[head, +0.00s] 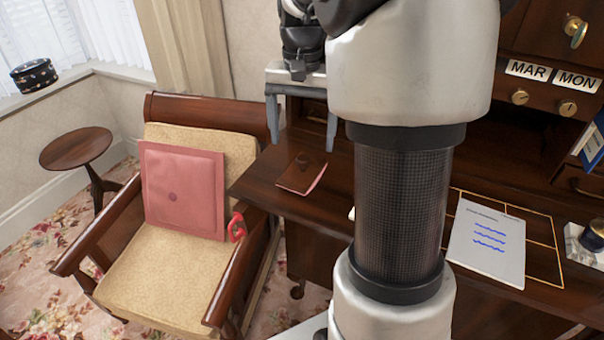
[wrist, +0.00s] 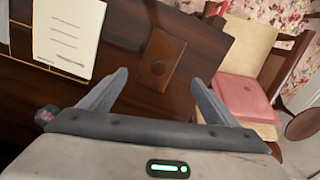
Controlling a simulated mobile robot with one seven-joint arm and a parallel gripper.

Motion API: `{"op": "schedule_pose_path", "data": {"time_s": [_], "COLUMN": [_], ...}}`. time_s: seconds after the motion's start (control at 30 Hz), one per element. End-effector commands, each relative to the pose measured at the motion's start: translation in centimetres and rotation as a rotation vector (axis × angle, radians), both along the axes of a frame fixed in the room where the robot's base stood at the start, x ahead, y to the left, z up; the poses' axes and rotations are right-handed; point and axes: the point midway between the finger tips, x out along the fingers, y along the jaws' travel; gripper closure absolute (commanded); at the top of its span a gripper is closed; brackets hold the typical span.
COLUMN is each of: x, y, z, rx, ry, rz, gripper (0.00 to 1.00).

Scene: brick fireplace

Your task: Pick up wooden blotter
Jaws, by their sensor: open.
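The wooden blotter (head: 305,174) is a small dark brown block with a round knob on top and a pink edge below. It lies on the left part of the desk top (head: 262,180). In the wrist view the blotter (wrist: 168,52) lies beyond the fingertips, roughly centred between them. My gripper (head: 302,130) is open and empty, fingers pointing down, above the blotter and apart from it. The gripper's two fingers also show in the wrist view (wrist: 160,78). My arm hides the middle of the desk in the head view.
A sheet of paper (head: 487,243) lies on the desk to the right. An armchair (head: 152,290) with a pink cushion (head: 184,190) stands left of the desk. Drawers and MAR and MON cards (head: 552,77) rise at the back right. The desk around the blotter is clear.

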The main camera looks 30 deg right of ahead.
Motion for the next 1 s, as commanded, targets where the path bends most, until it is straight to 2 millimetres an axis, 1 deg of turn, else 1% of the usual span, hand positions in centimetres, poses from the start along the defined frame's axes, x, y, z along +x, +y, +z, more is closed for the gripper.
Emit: {"op": "schedule_pose_path", "data": {"time_s": [0.03,0.27,0.43,0.53,0.63,0.83,0.87,1.0], "x": [0.0,-0.2,-0.9,-0.8,-0.8,-0.8,-0.8,-0.8], "y": [0.0,0.0,0.0,0.0,0.0,0.0,0.0,0.0], "z": [-0.6,-2.2,-4.8,-6.0,-6.5,-6.5,-6.5,-6.5], "rx": [0.001,0.001,0.001,0.000,0.000,-0.001,-0.001,-0.001], "ry": [0.001,0.001,0.003,0.002,0.000,-0.001,-0.001,-0.001], "rz": [0.000,0.000,0.000,0.000,0.000,0.000,0.000,0.000], "gripper": [0.17,0.17,0.17,0.17,0.17,0.17,0.19,0.43]}}
